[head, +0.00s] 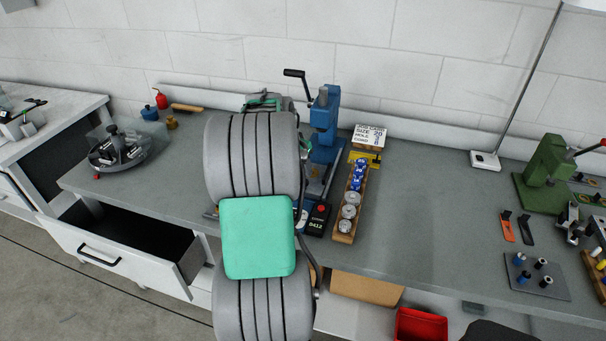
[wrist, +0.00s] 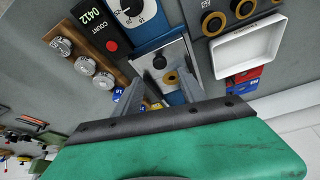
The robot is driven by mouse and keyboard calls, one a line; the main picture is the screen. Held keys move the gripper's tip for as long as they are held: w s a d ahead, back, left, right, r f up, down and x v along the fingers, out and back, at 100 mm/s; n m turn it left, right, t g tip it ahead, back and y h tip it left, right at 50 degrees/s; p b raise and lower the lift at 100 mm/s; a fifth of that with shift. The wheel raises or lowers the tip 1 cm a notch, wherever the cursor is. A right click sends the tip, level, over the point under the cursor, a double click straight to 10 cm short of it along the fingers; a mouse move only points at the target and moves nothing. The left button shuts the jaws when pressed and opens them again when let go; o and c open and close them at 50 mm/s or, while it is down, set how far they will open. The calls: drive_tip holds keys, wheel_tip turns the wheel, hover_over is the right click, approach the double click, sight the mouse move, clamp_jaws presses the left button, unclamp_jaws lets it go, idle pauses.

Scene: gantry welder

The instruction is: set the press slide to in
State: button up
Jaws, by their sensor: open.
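The blue press (head: 325,125) stands on the grey bench behind my arm, with its black-handled lever raised at the upper left. In the wrist view, a pale metal slide plate (wrist: 177,52) lies at the press's base, with a black knob (wrist: 160,62) and a brass-coloured ring (wrist: 172,77) on it. I cannot tell whether the slide is in or out. My gripper (wrist: 160,88) is open, its two fingers pointing at the plate near the knob, with nothing seen between them. I cannot tell whether a finger touches it. In the head view my arm hides the gripper and slide.
A black counter box (head: 316,220) and a wooden rack of parts (head: 343,226) stand right of the press. A white tray (wrist: 250,48) is beside the plate in the wrist view. A drawer (head: 120,262) hangs open at left. A green press (head: 548,172) stands far right.

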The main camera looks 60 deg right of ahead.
sight(304, 181)
drive_tip(key=p+x, duration=0.1)
drive_tip(key=x, duration=0.6)
drive_tip(key=shift+f, duration=0.3)
drive_tip(key=shift+c, duration=0.3)
clamp_jaws()
idle(0.6)
